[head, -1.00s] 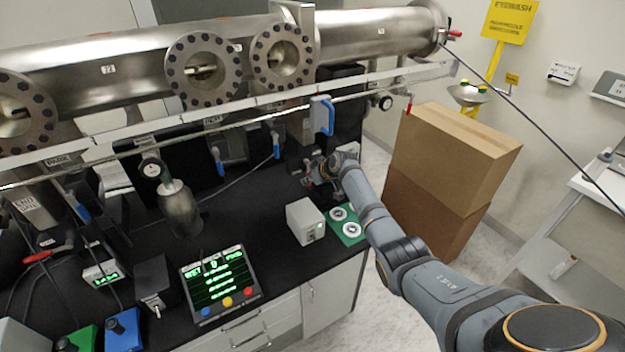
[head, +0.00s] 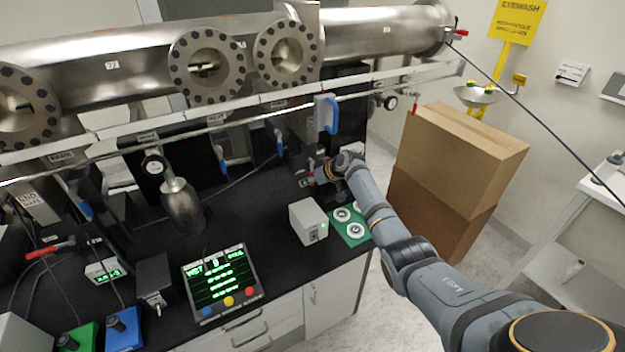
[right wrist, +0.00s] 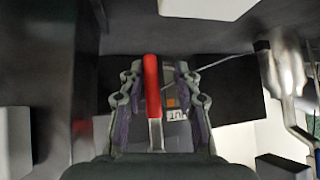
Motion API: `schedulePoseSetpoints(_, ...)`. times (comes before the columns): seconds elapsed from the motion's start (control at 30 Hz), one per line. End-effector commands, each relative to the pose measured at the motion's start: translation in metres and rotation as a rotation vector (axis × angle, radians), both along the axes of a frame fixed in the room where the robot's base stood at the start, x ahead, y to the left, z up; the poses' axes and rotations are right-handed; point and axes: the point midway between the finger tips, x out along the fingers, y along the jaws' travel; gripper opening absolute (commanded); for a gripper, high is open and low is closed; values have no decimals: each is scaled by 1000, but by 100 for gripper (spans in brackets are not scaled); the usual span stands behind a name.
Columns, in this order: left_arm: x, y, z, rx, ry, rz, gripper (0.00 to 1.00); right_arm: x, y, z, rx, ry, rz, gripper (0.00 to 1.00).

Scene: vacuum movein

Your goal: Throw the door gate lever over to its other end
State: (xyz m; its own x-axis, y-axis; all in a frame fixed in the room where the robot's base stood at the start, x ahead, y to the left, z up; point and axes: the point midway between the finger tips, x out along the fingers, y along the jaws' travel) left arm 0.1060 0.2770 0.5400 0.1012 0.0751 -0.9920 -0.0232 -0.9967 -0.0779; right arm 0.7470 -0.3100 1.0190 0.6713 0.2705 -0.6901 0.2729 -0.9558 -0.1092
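A lever with a red handle (right wrist: 151,85) stands upright in the middle of the right wrist view, with a pale metal shank below the red part. My right gripper (right wrist: 160,88) is open, one finger on each side of the handle, with gaps visible on both sides. A small plate (right wrist: 176,114) beside the handle shows letters ending in "UT", the rest hidden. In the head view my right gripper (head: 313,178) is at the dark panel under the pipe's right part; its fingers and the lever are too small there to tell apart. My left gripper is not in view.
A steel pipe (head: 120,65) and a rail cross above the bench. A blue-handled part (head: 330,114) hangs just above my right gripper. A grey box (head: 308,222) and a green plate (head: 354,238) sit in front of it. Cardboard boxes (head: 455,150) stand to the right.

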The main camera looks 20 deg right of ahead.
Motion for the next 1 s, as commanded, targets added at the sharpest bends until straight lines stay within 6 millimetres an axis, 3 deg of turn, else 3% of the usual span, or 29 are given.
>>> schedulePoseSetpoints(0.63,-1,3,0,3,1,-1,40,-3,-5,6,-7,-6,-3,36)
schedulePoseSetpoints(1.0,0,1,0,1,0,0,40,-54,-26,56,-10,-5,-2,36)
